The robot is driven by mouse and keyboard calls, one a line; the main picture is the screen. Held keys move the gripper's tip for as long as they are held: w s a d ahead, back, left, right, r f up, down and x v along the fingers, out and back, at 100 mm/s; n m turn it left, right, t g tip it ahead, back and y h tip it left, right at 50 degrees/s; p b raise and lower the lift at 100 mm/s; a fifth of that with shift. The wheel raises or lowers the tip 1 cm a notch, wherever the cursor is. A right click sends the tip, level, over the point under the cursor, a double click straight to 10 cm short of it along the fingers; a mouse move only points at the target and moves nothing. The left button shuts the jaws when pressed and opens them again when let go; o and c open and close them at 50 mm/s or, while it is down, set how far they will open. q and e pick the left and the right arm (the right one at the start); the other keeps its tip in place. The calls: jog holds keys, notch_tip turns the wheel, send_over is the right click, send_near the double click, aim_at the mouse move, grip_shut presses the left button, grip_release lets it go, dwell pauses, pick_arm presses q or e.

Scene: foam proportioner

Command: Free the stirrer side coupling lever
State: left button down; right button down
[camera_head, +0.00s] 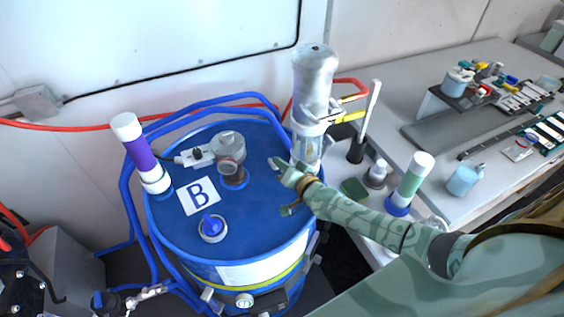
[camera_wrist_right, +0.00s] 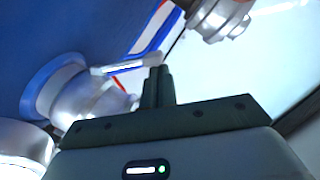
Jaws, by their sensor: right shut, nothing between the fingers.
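The stirrer (camera_head: 314,75), a silver cylinder over a clear section, stands upright at the right rear of the blue drum's lid (camera_head: 255,205). A red bar (camera_head: 350,82) and a yellow bar (camera_head: 352,116) lie right of it; I cannot tell whether either is the coupling lever. My right gripper (camera_head: 279,163) is over the lid, just left of the stirrer's base. In the right wrist view its fingers (camera_wrist_right: 158,72) are shut and empty. A pale lever-like bar (camera_wrist_right: 125,64) above a silver fitting (camera_wrist_right: 80,98) ends close to the fingertips; contact is unclear. My left gripper is not in view.
The lid carries a grey pump-like fitting (camera_head: 229,147), a blue-capped port (camera_head: 212,226) and a card marked B (camera_head: 199,195). A purple-banded tube (camera_head: 139,148) stands at its left. Blue hoses (camera_head: 128,205) pass around the drum. A cluttered bench (camera_head: 462,115) is at right.

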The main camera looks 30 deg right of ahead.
jog(key=shift+a+f+n+h+p, duration=0.15)
jog(key=shift+a+n+h+p, duration=0.35)
jog(key=shift+n+p, duration=0.75)
jog(key=shift+w+a+f+p, duration=0.1)
jog(key=shift+a+f+p, duration=0.25)
jog(key=shift+p, duration=0.25)
jog(key=shift+a+f+n+g+h+p, duration=0.3)
jog(key=shift+a+f+n+h+p, duration=0.1)
jog(key=shift+a+f+n+p, duration=0.35)
jog(key=shift+a+f+n, duration=0.1)
jog(key=shift+f+n, duration=0.55)
jog(key=shift+n, duration=0.25)
jog(key=shift+h, duration=0.4)
jog(key=s+r+p, duration=0.6)
jog(key=s, duration=0.3)
jog(key=shift+s+r+p, duration=0.15)
jog(key=shift+s+p, duration=0.2)
jog(key=shift+p, duration=0.05)
